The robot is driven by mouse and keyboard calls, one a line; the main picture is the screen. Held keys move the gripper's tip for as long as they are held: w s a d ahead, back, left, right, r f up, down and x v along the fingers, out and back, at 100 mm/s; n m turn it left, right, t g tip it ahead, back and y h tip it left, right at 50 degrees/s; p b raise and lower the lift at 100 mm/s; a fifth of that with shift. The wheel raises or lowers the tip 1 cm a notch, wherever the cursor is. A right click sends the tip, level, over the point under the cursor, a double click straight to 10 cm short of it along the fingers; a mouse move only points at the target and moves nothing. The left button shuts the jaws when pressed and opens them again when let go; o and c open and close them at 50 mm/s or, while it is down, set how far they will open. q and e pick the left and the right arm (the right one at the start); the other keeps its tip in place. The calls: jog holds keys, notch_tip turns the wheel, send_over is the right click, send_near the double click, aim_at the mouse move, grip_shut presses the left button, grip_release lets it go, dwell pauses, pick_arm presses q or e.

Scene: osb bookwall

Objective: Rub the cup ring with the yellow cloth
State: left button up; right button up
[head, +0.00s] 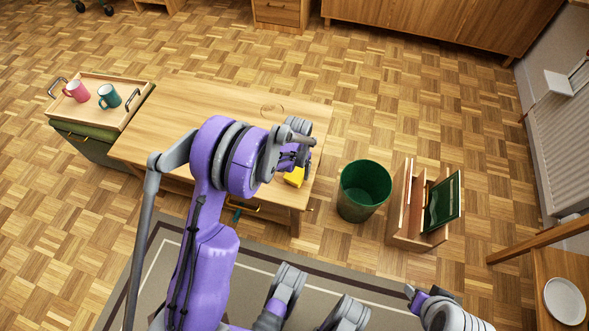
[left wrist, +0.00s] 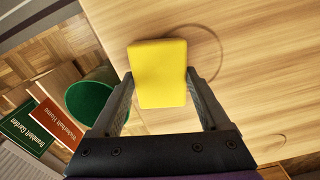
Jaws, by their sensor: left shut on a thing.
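The yellow cloth (left wrist: 160,72) is a folded pad held between the two fingers of my left gripper (left wrist: 158,98), which is shut on it. In the head view the cloth (head: 295,176) shows below the left gripper (head: 294,160), over the right end of the wooden table (head: 190,115). A dark cup ring (left wrist: 218,50) lies on the wood beside the cloth, partly hidden by it. A fainter ring (left wrist: 267,146) lies farther off; a ring also shows in the head view (head: 272,110). I cannot tell whether the cloth touches the table. My right gripper (head: 415,297) is low at the right.
A tray (head: 88,112) with a pink mug (head: 76,91) and a teal mug (head: 109,97) stands left of the table. A green bin (head: 364,190) and a wooden book holder (head: 410,228) stand to the right. The table's middle is clear.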

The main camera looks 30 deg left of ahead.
aim_at(297, 172)
pick_arm(q)
jog(key=shift+d+r+p, duration=0.2)
jog(key=shift+r+p, duration=0.1)
jog(key=shift+r, duration=0.05)
notch_tip(297, 172, up, 2)
jog(key=shift+a+r+p, duration=0.15)
jog(key=shift+r+p, duration=1.65)
jog(key=shift+r, duration=0.95)
